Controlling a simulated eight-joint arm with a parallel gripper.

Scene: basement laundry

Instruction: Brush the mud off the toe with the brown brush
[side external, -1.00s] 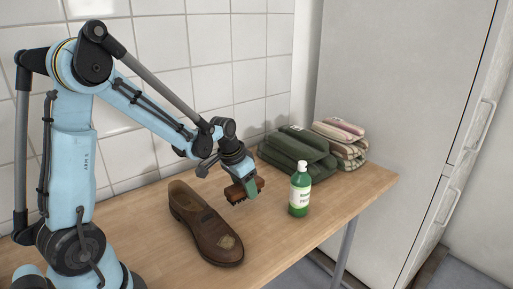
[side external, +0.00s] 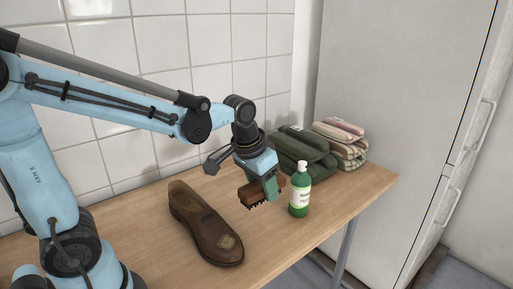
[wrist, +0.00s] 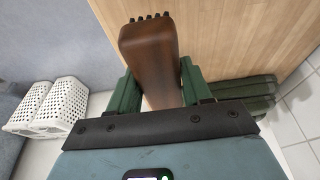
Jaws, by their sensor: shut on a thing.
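A brown shoe (side external: 203,226) lies on the wooden table with its toe toward the front right. A dull tan patch of mud (side external: 227,242) shows on the toe. My gripper (side external: 270,188) is shut on the brown brush (side external: 249,193), to the right of the shoe and above the table. The brush's dark bristles point down in the side view. In the wrist view, the brush (wrist: 150,60) sits between the two green fingers, with bristle tips at its far end. The shoe is not visible in the wrist view.
A green bottle with a white cap (side external: 299,192) stands close to the right of the brush. Folded green cloths (side external: 300,150) and striped towels (side external: 340,145) lie behind. White baskets (wrist: 48,108) show beyond the table (side external: 335,205), whose front is clear.

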